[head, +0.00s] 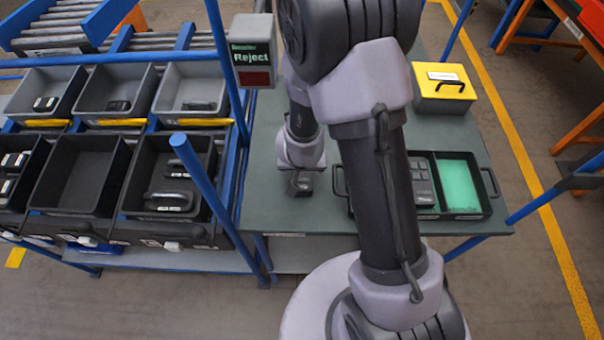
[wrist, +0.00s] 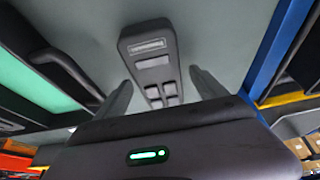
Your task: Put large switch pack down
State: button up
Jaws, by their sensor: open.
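The large switch pack (wrist: 150,58) is a long dark grey block with pale label panels and several small switches. In the wrist view it lies on the grey-green table top (wrist: 215,35), between and ahead of my fingers. My gripper (wrist: 160,80) is open, with one finger on each side of the pack's near end and gaps showing. In the head view my gripper (head: 300,184) is low over the table, left of the black tray; the pack there is hard to tell from the dark gripper.
A black tray (head: 488,190) with a green-floored compartment and dark keyed packs stands to the right, partly behind my arm. A yellow-topped box (head: 443,80) is at the back right. A Reject sign (head: 252,55) and blue rack post stand left, beside bins (head: 80,175).

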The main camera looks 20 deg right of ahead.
jog(key=shift+w+f, duration=0.25)
jog(key=shift+f, duration=0.3)
jog(key=shift+s+d+r, duration=0.1)
jog(key=shift+r, duration=0.1)
jog(key=shift+f, duration=0.2)
jog(key=c, duration=1.7)
jog(key=shift+c, duration=0.2)
jog(key=shift+r, duration=0.15)
